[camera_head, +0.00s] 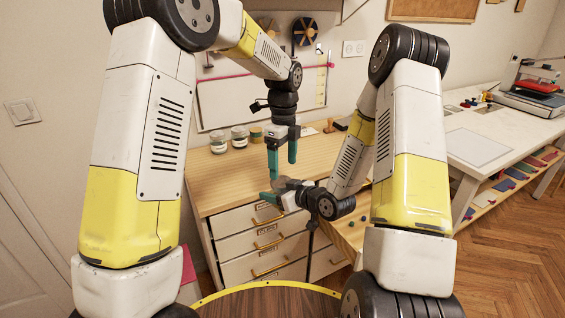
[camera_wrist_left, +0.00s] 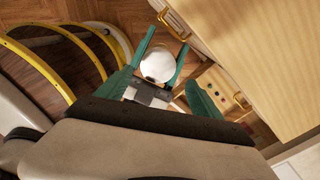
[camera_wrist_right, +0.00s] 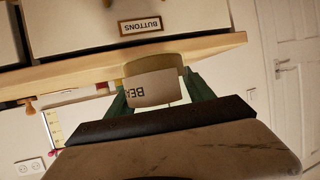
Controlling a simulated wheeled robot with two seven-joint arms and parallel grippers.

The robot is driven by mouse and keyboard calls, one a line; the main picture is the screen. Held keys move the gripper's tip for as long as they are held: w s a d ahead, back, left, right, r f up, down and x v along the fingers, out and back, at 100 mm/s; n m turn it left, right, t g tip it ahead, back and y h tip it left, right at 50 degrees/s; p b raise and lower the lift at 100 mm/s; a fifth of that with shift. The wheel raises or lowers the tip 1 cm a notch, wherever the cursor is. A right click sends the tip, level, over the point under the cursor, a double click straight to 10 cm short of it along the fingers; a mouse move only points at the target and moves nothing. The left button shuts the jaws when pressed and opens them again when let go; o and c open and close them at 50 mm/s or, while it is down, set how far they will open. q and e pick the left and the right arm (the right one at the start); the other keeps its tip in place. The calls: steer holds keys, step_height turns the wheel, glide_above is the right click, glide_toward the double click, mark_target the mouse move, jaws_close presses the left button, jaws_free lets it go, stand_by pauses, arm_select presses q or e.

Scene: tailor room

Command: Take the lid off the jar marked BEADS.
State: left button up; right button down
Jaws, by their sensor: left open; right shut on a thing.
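The jar marked BEADS (camera_wrist_right: 152,90) is in my right gripper (camera_head: 276,193); part of its label shows upside down in the right wrist view. The jar is held in the air in front of the drawers. Its pale round lid (camera_wrist_left: 158,65) faces up in the left wrist view, between my right gripper's green fingers. My left gripper (camera_head: 282,164) is open and points down just above the jar, apart from it. In the left wrist view its fingers stand on the near side, either side of the lid. The head view mostly hides the jar behind the grippers.
Several jars (camera_head: 239,138) stand at the back left of the wooden counter (camera_head: 225,185). Below it are drawers (camera_head: 262,242), one labelled BUTTONS (camera_wrist_right: 140,26). The counter edge is close to both grippers. A white work table (camera_head: 480,140) stands to the right.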

mark_target(281, 181)
arm_select(q)
steer(key=m, duration=0.1)
steer(key=r+m, duration=0.1)
steer(key=shift+a+m, duration=0.2)
steer(key=shift+m, duration=0.1)
steer(key=r+m, duration=0.2)
steer(key=m, duration=0.1)
steer(key=shift+a, duration=0.15)
steer(key=shift+f, duration=0.15)
step_height(281, 181, down, 8)
steer(key=shift+r, duration=0.25)
